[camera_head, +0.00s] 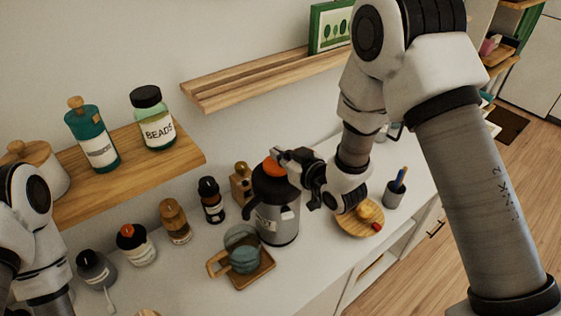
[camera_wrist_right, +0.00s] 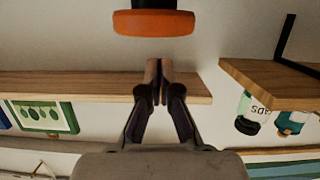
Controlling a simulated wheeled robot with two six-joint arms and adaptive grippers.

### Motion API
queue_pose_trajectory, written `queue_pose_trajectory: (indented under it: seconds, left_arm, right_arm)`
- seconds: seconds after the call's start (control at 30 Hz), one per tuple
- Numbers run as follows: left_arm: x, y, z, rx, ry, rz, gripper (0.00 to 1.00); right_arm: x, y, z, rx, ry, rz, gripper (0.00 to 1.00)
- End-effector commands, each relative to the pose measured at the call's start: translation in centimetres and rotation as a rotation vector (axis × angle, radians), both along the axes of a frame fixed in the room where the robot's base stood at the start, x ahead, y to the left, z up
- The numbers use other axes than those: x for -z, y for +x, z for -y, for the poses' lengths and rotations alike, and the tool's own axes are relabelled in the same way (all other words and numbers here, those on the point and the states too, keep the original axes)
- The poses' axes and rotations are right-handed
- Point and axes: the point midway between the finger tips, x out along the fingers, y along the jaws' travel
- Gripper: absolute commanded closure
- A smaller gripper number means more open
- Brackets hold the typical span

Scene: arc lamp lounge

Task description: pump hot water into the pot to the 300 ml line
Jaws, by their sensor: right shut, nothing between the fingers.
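The airpot (camera_head: 278,220) is a silver flask with a black top and an orange pump button (camera_head: 272,168); it stands on the white counter. The orange button also shows at the top of the right wrist view (camera_wrist_right: 153,22). The glass pot (camera_head: 243,250) sits on a wooden tray (camera_head: 262,275), left of the airpot. Its 300 ml line and water level are too small to read. My left gripper is out of view.
Several bottles and jars, including a brown one (camera_head: 175,221), line the counter left of the airpot. A round wooden board (camera_head: 352,228) and grey cup (camera_head: 394,196) stand to the right. A wooden shelf (camera_head: 190,150) holds jars; another shelf (camera_head: 260,80) is above.

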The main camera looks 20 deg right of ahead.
Motion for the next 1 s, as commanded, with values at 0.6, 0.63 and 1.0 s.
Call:
queue_pose_trajectory:
  seconds: [0.6, 0.63, 1.0]
  left_arm:
    - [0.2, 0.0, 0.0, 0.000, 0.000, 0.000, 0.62]
    - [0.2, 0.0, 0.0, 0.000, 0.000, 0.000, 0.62]
    - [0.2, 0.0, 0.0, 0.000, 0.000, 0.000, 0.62]
  right_arm:
    - [-2.4, -9.1, 3.1, 0.000, 0.003, 0.002, 1.00]
    - [-2.4, -9.1, 3.1, 0.000, 0.002, 0.003, 1.00]
    - [-2.4, -9.0, 3.1, 0.000, 0.002, 0.003, 1.00]
